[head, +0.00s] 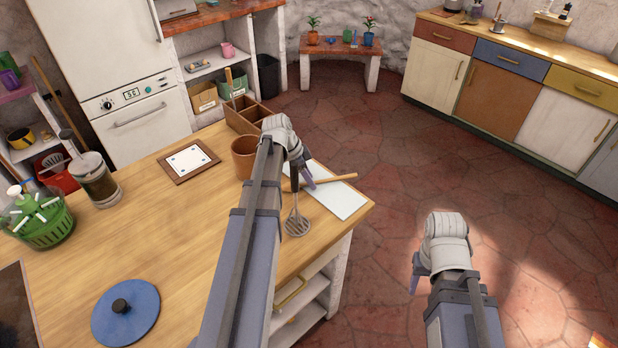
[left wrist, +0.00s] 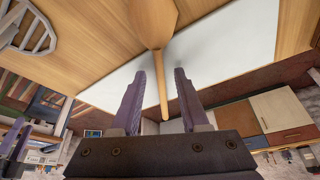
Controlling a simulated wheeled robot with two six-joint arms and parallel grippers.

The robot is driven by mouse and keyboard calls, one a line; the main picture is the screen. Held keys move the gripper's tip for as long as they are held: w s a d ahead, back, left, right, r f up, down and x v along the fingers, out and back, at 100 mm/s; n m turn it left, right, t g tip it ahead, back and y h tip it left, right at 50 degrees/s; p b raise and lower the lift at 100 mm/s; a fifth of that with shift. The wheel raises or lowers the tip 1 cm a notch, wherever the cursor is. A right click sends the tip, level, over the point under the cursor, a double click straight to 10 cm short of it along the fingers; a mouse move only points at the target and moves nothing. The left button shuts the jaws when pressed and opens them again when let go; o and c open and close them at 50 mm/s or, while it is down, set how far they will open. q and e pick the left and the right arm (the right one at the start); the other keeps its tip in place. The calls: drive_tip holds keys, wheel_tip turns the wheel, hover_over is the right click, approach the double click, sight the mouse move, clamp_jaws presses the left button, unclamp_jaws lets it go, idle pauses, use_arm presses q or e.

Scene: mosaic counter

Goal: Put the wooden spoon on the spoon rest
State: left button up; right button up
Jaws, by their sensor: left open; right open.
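The wooden spoon (head: 336,178) lies across a white board (head: 345,203) at the counter's right end. Its handle points right; its bowl is mostly hidden by my left arm in the head view. The left wrist view shows the spoon (left wrist: 153,20) with its handle running between my fingers. My left gripper (head: 305,178) is open over the spoon; the left wrist view shows its two purple fingers (left wrist: 157,82) apart, not gripping it. I cannot tell for certain which thing is the spoon rest. My right gripper (head: 417,274) is open and empty, off the counter above the floor.
A masher (head: 296,219) stands near the board. A brown pot (head: 244,158) and a wooden caddy (head: 246,114) are behind my left arm. The counter's middle is clear.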

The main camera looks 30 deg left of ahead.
use_arm(q)
drive_tip(key=shift+s+a+r+p, duration=0.1)
drive_tip(key=shift+a+r+p, duration=0.05)
drive_tip(key=shift+r+p, duration=0.55)
drive_tip(key=p+v, duration=1)
drive_tip(key=v, duration=0.1)
drive_tip(key=shift+s+f, duration=0.1)
drive_tip(key=shift+f, duration=0.05)
